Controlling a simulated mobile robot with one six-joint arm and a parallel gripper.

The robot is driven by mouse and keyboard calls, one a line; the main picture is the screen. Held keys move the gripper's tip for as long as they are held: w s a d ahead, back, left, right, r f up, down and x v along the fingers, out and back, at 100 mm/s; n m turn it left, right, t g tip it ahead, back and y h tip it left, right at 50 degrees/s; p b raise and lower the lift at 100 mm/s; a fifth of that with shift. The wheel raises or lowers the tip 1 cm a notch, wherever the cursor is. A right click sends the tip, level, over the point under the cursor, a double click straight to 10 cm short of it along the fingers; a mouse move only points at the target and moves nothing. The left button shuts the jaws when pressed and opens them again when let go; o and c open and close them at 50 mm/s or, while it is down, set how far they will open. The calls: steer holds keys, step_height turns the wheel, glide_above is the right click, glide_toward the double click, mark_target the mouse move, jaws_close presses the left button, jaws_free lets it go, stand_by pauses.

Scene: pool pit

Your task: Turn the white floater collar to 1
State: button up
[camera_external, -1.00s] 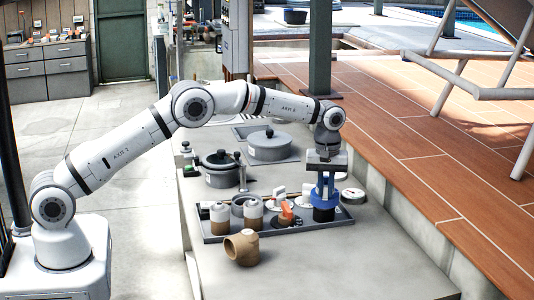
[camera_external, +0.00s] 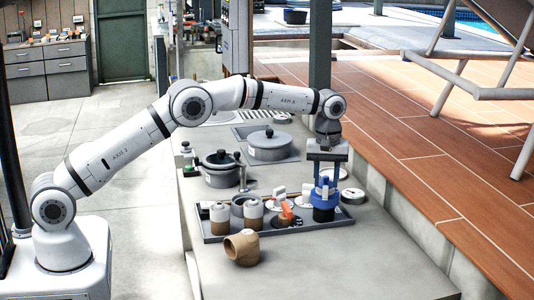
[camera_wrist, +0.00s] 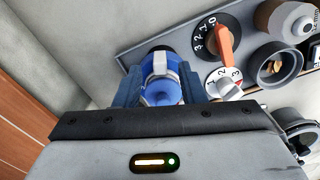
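A white pointer knob (camera_wrist: 228,88), which I take for the white floater collar, sits on a white dial with numbers, right of my fingers in the wrist view. Which number it points to is unclear. It also shows in the external view (camera_external: 279,193), behind an orange knob (camera_external: 286,211). My gripper (camera_external: 328,174) is pointing down, open, above a blue fitting (camera_external: 325,199) at the panel's right end. In the wrist view the blue fitting (camera_wrist: 163,88), with a white bar on it, lies between the two blue-grey fingers. Nothing appears gripped.
A tan elbow pipe (camera_external: 241,248) lies in front. Grey lidded pots (camera_external: 269,146) stand behind, and a round gauge (camera_external: 353,195) lies right.

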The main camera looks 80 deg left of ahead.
step_height(320, 180, up, 5)
steer(key=shift+f, duration=0.1)
stand_by(0.3)
steer(key=shift+s+d+r, duration=0.1)
steer(key=shift+r, duration=0.25)
steer(key=s+d+r+m+t, duration=0.1)
steer(key=s+d+r+m, duration=0.3)
steer(key=s+r, duration=0.5)
steer(key=s+d+r+m+t, duration=0.1)
steer(key=s+d+r+m, duration=0.3)
steer(key=s, duration=0.9)
steer(key=s+d+f+m, duration=0.1)
steer(key=s+f+m, duration=0.2)
steer(key=s, duration=0.9)
steer(key=s+d+f+m+t, duration=0.1)
steer(key=s+f+m, duration=0.2)
steer(key=s, duration=1)
steer(key=shift+s+d+f, duration=0.15)
steer(key=shift+s+f, duration=0.1)
steer(key=shift+f, duration=0.05)
